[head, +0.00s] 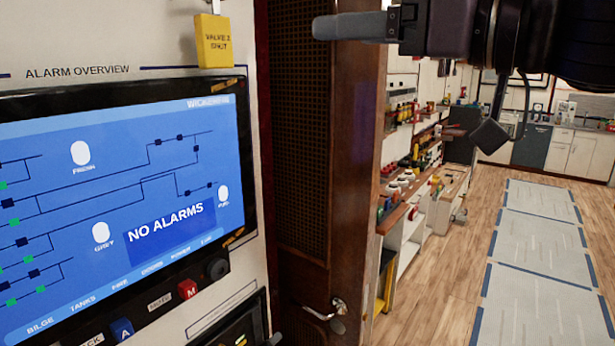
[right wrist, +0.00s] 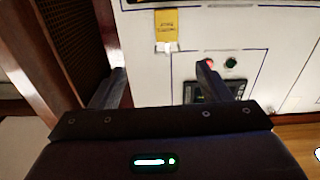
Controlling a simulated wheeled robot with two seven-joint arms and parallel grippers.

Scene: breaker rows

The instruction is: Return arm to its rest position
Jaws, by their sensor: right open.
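My right gripper (head: 322,28) is at the top of the head view, its arm coming in from the upper right. One grey finger shows there, pointing left in front of the dark wooden door frame. In the right wrist view both fingers of the right gripper (right wrist: 172,75) stand wide apart with nothing between them. The white panel is beyond them, and the gripper appears clear of it. My left gripper does not show.
An alarm screen (head: 110,205) reading "NO ALARMS" fills the left. A yellow tag (head: 214,42) hangs above it. A dark wooden door (head: 350,150) with a metal handle (head: 330,315) stands beside it. Shelves (head: 410,190) and open floor (head: 460,240) lie to the right.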

